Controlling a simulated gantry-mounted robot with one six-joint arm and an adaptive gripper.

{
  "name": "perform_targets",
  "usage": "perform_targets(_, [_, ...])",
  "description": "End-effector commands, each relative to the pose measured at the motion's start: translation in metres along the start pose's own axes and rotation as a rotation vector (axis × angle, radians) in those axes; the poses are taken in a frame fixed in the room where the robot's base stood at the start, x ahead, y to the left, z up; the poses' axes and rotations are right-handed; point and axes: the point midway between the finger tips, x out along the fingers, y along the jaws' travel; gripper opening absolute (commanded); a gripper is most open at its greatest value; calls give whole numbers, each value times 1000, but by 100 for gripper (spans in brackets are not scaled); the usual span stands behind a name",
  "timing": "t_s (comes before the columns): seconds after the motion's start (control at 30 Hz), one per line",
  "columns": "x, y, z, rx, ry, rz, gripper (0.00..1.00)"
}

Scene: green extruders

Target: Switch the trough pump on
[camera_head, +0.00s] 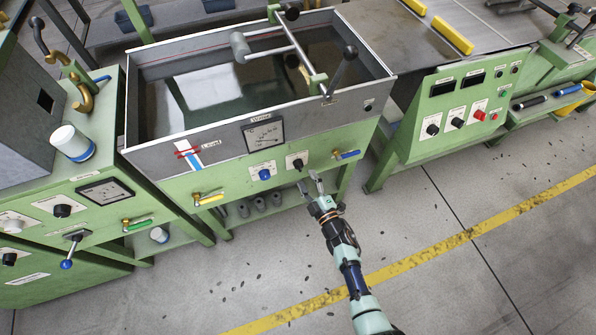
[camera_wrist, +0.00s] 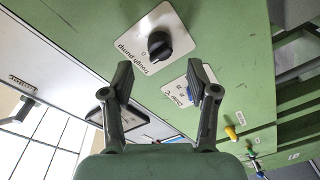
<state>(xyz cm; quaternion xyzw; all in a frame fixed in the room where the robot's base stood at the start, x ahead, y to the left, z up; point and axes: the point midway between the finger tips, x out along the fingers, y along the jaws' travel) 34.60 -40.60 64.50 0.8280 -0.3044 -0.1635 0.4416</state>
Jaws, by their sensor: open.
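The trough pump switch is a black rotary knob (camera_wrist: 159,45) on a white plate lettered "Trough pump", with a 0 mark beside it. In the head view the black knob (camera_head: 298,163) sits on the green front panel below the water trough (camera_head: 262,138). My gripper (camera_head: 308,181) is open and empty in front of that panel, just below and apart from the knob. In the wrist view my gripper (camera_wrist: 163,85) has its fingers spread, with the knob beyond the fingertips, above the gap. Which way the knob points is hard to tell.
A blue knob (camera_head: 264,174) is left of the pump knob. A blue-handled valve (camera_head: 348,154) is to its right, and a yellow-handled valve (camera_head: 210,199) is further left. A dial gauge (camera_head: 263,136) is above. The floor in front is clear.

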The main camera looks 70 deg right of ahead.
Motion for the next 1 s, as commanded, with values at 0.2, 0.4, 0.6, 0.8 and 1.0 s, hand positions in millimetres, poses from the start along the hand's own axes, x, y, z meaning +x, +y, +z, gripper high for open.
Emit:
perform_targets(0.2, [40,-2,2,1,2,2,59])
perform_targets(0.4, [52,0,0,2,1,1,59])
perform_targets(0.6, [52,0,-1,2,1,1,56])
perform_targets(0.8, [51,0,0,2,1,1,22])
perform_targets(1.0, [51,0,0,2,1,1,0])
